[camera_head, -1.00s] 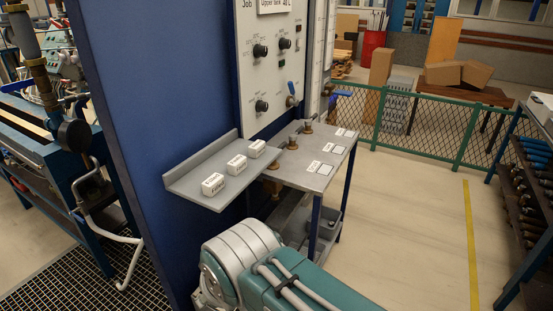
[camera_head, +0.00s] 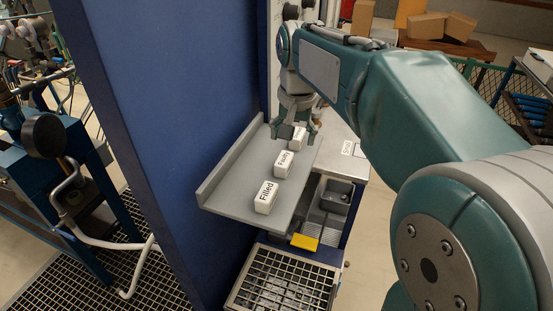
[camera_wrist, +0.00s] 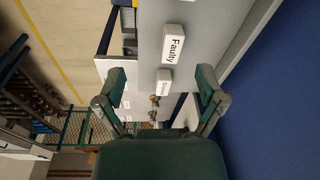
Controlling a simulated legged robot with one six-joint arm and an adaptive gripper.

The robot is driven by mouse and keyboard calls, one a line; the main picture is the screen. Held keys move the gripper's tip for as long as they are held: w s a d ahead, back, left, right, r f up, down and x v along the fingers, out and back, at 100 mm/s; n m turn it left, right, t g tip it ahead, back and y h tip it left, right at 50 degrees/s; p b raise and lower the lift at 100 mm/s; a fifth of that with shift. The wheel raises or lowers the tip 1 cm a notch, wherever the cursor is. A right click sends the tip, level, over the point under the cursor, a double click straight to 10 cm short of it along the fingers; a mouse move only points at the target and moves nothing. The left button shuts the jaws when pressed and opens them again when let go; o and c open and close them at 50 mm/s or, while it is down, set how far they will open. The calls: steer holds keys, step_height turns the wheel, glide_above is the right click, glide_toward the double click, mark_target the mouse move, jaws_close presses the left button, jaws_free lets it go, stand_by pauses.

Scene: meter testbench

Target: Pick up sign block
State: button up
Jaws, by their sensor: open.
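Three white sign blocks stand in a row on a grey shelf (camera_head: 232,196) on the blue panel. The nearest block (camera_head: 266,198) reads "Filled". The middle block (camera_head: 283,164) reads "Faulty" and also shows in the wrist view (camera_wrist: 173,43). The farthest block (camera_head: 299,138) is partly covered by my gripper (camera_head: 296,130). In the wrist view this small block (camera_wrist: 164,80) appears between my spread fingers (camera_wrist: 161,76); its lettering is too small to read surely. My gripper is open and points down at the shelf's far end. I cannot tell whether a finger touches the block.
The blue panel (camera_head: 165,120) rises along the shelf's left side. A small table (camera_head: 352,169) with labels adjoins the shelf's far right. Below are grey bins (camera_head: 335,197), a yellow piece (camera_head: 303,241) and a metal grating (camera_head: 280,282). Cardboard boxes (camera_head: 425,24) stand far back.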

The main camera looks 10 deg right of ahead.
steer(key=w+f, duration=0.1)
steer(key=w, duration=0.1)
steer(key=w+m+g, duration=0.1)
steer(key=w, duration=0.2)
steer(key=w+d+f+m, duration=0.1)
steer(key=w, duration=0.1)
steer(key=shift+w+f+g, duration=0.3)
steer(key=shift+w+f, duration=0.05)
glide_above(283, 158)
steer(key=f, duration=0.4)
steer(key=shift+s+a+f, duration=0.15)
steer(key=shift+s+f, duration=0.1)
steer(key=shift+f, duration=0.1)
steer(key=shift+d+f, duration=0.2)
steer(key=shift+f, duration=0.05)
steer(key=f, duration=0.4)
steer(key=shift+w+d+f, duration=0.15)
steer(key=shift+w+f, duration=0.05)
steer(key=shift+f, duration=0.1)
steer(key=shift+a+f, duration=0.2)
steer(key=shift+f, duration=0.15)
steer(key=shift+c, duration=0.3)
